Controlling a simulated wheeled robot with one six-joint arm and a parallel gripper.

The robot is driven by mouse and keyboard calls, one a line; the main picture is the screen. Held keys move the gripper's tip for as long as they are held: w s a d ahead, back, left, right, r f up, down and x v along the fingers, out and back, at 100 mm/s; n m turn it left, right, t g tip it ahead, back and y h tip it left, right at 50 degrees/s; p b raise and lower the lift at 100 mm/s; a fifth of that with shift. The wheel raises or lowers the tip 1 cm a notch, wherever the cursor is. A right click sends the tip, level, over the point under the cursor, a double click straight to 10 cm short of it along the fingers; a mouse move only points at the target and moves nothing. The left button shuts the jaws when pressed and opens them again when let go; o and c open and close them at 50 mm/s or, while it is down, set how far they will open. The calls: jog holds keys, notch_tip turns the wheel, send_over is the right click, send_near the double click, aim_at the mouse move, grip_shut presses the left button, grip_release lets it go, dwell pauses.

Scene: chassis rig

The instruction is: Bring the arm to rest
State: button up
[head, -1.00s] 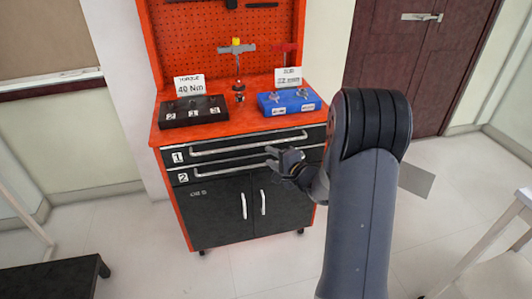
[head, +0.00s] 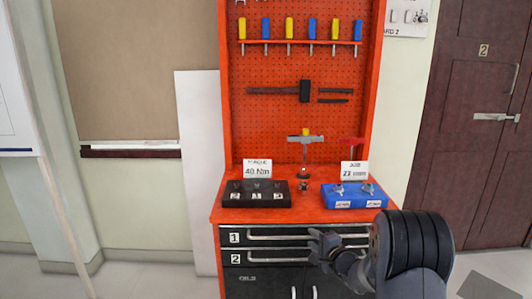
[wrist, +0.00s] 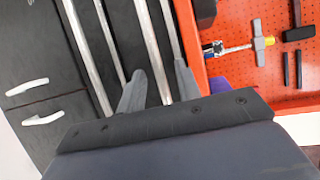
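My gripper (head: 318,243) is in front of the drawers of the red tool cabinet (head: 300,214), at the lower middle of the head view. In the wrist view my gripper (wrist: 159,82) has its two grey fingers spread apart with nothing between them. Behind them are the silver drawer handles and dark drawer fronts. Both numbered drawers, 1 (head: 290,241) and 2 (head: 240,258), look shut. My arm comes in from the lower right of the head view.
On the cabinet top stand a black socket tray (head: 256,200), a blue tray (head: 352,203) and a T-handled tool (head: 305,140). A pegboard (head: 270,70) with hanging tools rises behind. A dark red door (head: 470,150) is at the right.

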jog(key=shift+s+a+f+b, duration=0.1)
jog(key=shift+s+a+b, duration=0.15)
jog(key=shift+b, duration=0.4)
